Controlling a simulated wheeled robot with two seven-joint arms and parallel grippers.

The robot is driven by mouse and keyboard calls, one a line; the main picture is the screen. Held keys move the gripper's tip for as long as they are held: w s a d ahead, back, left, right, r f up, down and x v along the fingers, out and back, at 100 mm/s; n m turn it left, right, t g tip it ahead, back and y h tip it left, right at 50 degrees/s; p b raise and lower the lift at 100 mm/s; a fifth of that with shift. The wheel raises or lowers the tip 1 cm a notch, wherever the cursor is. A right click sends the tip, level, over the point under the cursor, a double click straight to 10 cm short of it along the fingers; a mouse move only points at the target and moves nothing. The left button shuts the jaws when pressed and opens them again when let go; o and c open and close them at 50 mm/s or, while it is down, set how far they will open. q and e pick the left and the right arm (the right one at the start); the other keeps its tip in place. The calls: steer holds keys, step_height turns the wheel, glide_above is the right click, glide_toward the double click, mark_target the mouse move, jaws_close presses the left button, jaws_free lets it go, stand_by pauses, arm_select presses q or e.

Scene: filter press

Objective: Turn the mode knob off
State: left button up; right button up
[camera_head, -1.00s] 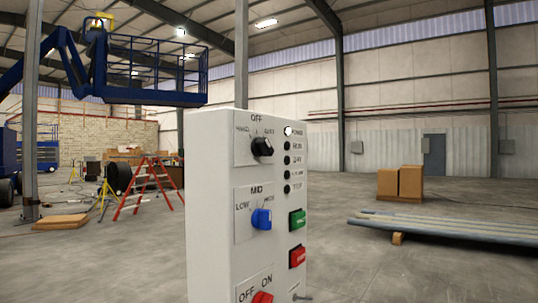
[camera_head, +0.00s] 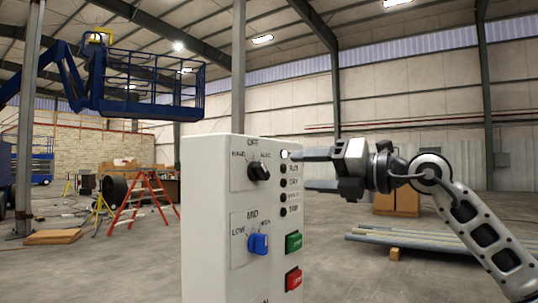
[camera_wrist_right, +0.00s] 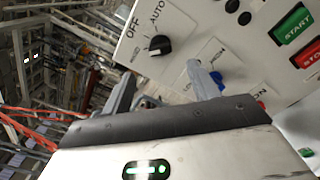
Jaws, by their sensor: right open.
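The mode knob (camera_head: 259,171) is a black rotary knob on the upper part of a white control panel (camera_head: 212,215), with HAND, OFF and AUTO printed around it. Its exact pointer direction is hard to read. It also shows in the right wrist view (camera_wrist_right: 158,45). My right gripper (camera_head: 306,170) comes in from the right, its two fingers spread and pointing left, with nothing between them. It overlaps the panel's right edge in the head view. In the right wrist view the open fingers (camera_wrist_right: 162,72) lie below the knob and apart from it. My left gripper is not in view.
Below the mode knob is a blue LOW/MID/HIGH knob (camera_head: 258,244). A green button (camera_head: 293,242) and a red button (camera_head: 293,279) sit to its right, under a column of lamps. Pipes (camera_head: 410,248) and boxes lie on the floor behind; the space around the panel is open.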

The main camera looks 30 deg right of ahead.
mark_target(266, 171)
steer(key=p+x, duration=0.3)
steer(key=x, duration=0.5)
steer(key=shift+w+a+r+p, duration=0.1)
steer(key=shift+a+r+p, duration=0.05)
steer(key=shift+p, duration=0.15)
steer(key=shift+w+a, duration=0.25)
steer(key=shift+w, duration=0.4)
steer(key=c, duration=1)
